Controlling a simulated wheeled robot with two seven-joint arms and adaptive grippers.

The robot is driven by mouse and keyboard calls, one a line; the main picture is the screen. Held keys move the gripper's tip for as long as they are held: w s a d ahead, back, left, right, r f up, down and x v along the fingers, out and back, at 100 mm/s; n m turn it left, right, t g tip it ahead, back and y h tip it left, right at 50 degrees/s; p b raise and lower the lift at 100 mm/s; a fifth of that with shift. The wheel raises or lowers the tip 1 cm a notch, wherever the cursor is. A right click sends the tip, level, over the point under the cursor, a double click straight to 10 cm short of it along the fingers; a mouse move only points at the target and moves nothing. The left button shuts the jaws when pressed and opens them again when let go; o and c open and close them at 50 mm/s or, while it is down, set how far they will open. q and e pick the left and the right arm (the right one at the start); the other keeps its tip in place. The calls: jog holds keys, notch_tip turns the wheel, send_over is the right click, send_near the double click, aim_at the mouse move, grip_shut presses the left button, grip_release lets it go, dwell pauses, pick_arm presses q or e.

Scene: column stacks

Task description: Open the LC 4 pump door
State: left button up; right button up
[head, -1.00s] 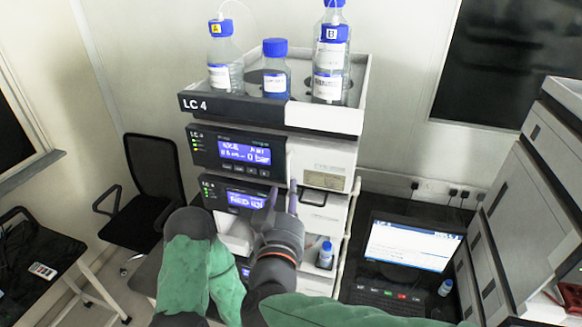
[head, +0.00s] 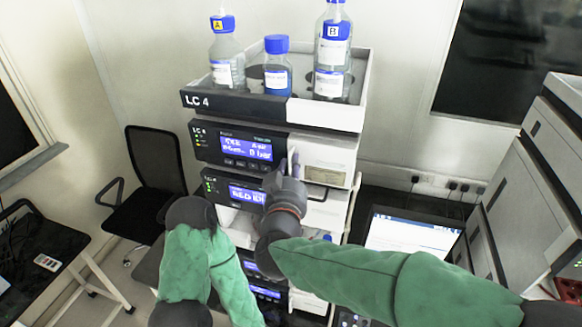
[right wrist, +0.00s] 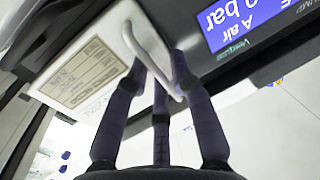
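The LC 4 stack (head: 238,104) stands in the middle of the head view. Its pump module has a blue display (head: 246,147) at the left and a pale door (head: 323,163) at the right. The right wrist view shows the door close up, with a label and a white handle bar (right wrist: 140,43). My right gripper (head: 289,164) is at the door's left edge. In the right wrist view its dark fingers (right wrist: 160,62) are apart, with the handle's lower end among them. I cannot tell whether they touch it.
Blue-capped bottles (head: 277,75) stand in the tray on top of the stack. A second module (head: 243,193) is just below the pump. A laptop (head: 410,235) is right of the stack, and another instrument stack (head: 530,200) stands farther right. A chair (head: 150,175) is at the left.

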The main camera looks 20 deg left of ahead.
grip_shut()
jog(key=shift+s, duration=0.1)
